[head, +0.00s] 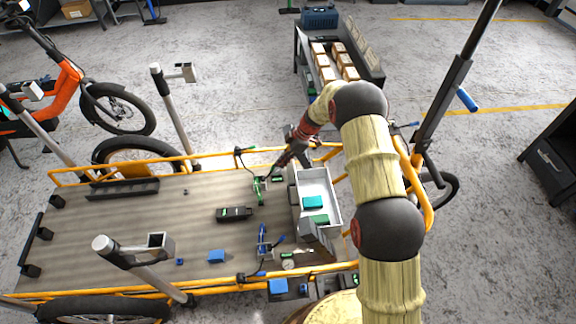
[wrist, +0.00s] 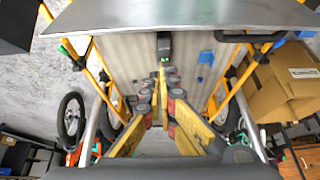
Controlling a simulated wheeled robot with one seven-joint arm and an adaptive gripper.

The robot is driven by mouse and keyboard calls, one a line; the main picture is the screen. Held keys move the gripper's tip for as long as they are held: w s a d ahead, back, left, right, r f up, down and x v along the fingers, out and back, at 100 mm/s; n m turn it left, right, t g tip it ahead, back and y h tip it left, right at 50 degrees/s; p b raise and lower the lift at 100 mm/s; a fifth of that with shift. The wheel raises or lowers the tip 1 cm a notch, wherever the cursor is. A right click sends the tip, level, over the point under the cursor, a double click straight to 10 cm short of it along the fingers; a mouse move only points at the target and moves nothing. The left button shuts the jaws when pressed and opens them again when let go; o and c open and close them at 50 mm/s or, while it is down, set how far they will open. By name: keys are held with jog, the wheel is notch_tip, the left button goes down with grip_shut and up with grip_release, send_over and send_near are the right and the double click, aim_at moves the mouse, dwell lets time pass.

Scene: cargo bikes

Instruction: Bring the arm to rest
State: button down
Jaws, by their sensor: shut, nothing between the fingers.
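My arm reaches up from the lower right in the head view and bends over the cargo bed (head: 160,225) of a yellow-framed bike. My gripper (head: 274,172) is at the arm's far end, pointing down and left beside a grey-white tray (head: 333,197). In the wrist view my gripper (wrist: 162,68) shows its yellow fingers converging to a point, shut and empty. The exact gap between the fingertips and the bed is hard to tell.
Green items lie in the tray. A black-green box (head: 234,214), blue block (head: 216,256) and blue clamp (head: 264,242) lie on the bed. Upright posts (head: 172,105) rise around it. A trolley with cartons (head: 328,62) stands behind.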

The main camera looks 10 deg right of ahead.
jog(key=d+f+p+v, duration=0.1)
jog(key=d+p+v, duration=0.1)
jog(key=v, duration=0.7)
jog(key=shift+d+r, duration=0.2)
jog(key=s+d+f+m+g+h, duration=0.1)
jog(key=s+d+f+m, duration=0.1)
jog(key=s+m, duration=0.55)
jog(key=s+d+r+m+t+h, duration=0.1)
jog(key=s+r+m, duration=0.4)
jog(key=s+r, duration=1.2)
jog(key=s+d+r+m+t+h, duration=0.2)
jog(key=s+r+m+t, duration=0.3)
jog(key=s+r, duration=1.3)
notch_tip(320, 180, up, 4)
jog(key=shift+d+f+t+h, duration=0.15)
jog(key=shift+f+t+h, duration=0.2)
jog(key=shift+h, duration=0.55)
